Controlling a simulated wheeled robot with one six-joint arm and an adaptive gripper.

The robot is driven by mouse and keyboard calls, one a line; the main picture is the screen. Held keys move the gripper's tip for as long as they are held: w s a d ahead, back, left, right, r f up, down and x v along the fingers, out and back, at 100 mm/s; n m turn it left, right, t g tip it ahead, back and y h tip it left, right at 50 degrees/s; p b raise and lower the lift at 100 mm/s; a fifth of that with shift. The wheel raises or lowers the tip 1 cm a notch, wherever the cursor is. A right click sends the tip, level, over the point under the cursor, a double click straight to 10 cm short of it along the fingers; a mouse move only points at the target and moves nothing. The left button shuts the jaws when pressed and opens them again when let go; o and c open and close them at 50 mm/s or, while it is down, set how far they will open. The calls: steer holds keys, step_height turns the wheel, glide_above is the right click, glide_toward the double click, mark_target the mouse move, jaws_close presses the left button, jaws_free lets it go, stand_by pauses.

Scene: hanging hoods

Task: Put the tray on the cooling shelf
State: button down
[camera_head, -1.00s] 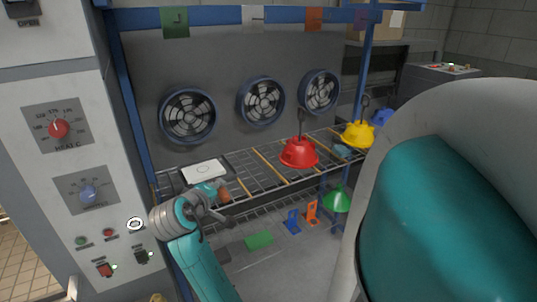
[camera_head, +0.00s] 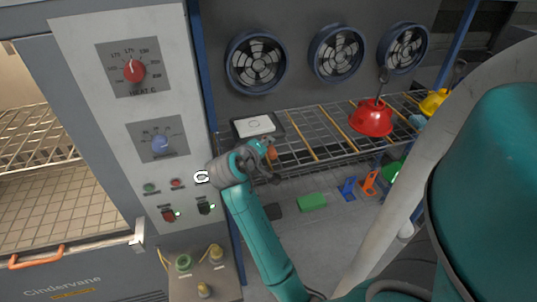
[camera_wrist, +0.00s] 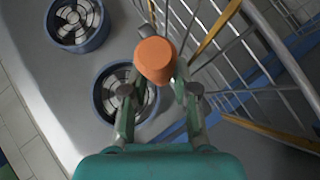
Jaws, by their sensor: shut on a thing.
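A dark tray (camera_head: 236,143) with a white panel on it lies at the left end of the wire cooling shelf (camera_head: 334,138), below the left fan, in the head view. It appears to rest flat on the wires. My gripper (camera_head: 270,158) is at the tray's front edge, by a small orange piece (camera_head: 272,153). In the wrist view my gripper (camera_wrist: 155,88) is shut on this orange round-ended piece (camera_wrist: 155,59). I cannot tell whether the piece is joined to the tray. The tray itself cannot be made out in the wrist view.
Yellow bars divide the shelf. A control panel (camera_head: 150,120) stands close on the left, beside the open oven (camera_head: 60,180). Green, blue and orange items lie below.

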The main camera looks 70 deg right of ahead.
steer(key=shift+f, duration=2.15)
steer(key=c, duration=1.2)
jaws_free()
